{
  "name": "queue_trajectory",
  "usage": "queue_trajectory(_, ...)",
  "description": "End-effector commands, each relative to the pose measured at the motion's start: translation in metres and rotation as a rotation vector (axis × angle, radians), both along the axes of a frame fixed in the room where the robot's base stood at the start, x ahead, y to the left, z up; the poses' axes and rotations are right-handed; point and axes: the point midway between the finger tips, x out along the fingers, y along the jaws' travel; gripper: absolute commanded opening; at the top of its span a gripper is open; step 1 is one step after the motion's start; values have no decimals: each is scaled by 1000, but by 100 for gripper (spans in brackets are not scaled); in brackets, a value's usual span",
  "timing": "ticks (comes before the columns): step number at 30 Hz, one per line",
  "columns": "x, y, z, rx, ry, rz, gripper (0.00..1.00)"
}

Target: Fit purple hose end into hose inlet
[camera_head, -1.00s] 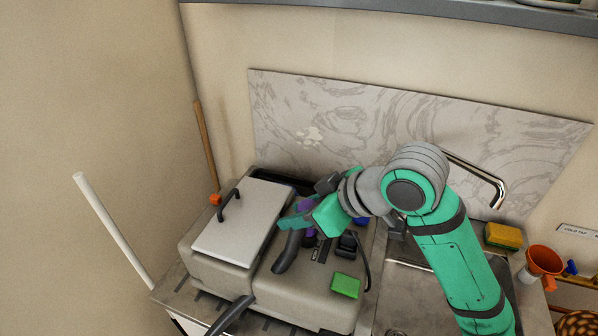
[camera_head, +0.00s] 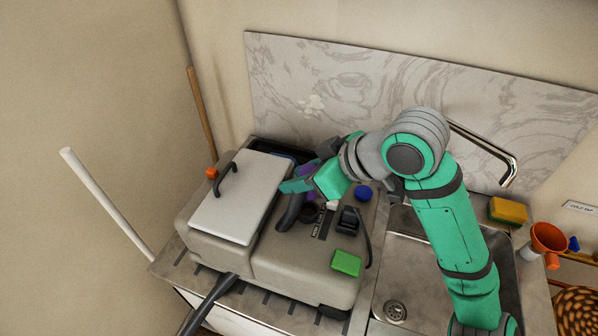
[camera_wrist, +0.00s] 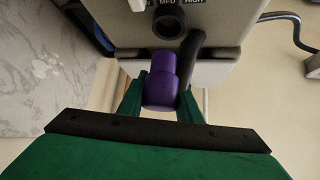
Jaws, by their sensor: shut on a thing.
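The purple hose end (camera_wrist: 161,82) sits between the two fingers of my gripper (camera_wrist: 160,104) in the wrist view. My gripper is shut on it. In the head view, my gripper (camera_head: 290,187) is over the top of the grey machine, and only a little purple shows beside it. The black hose (camera_head: 291,213) stands up below my gripper.
A sink (camera_head: 408,262) is at right, with a faucet (camera_head: 490,150). A marble panel (camera_head: 300,80) stands behind.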

Motion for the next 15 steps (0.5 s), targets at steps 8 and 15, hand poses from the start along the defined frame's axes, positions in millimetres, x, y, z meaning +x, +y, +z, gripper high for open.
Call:
queue_trajectory(8, -1, 0, -20, 1, 2, 1, 8)
queue_trajectory(15, 0, 0, -32, 1, 1, 0, 8)
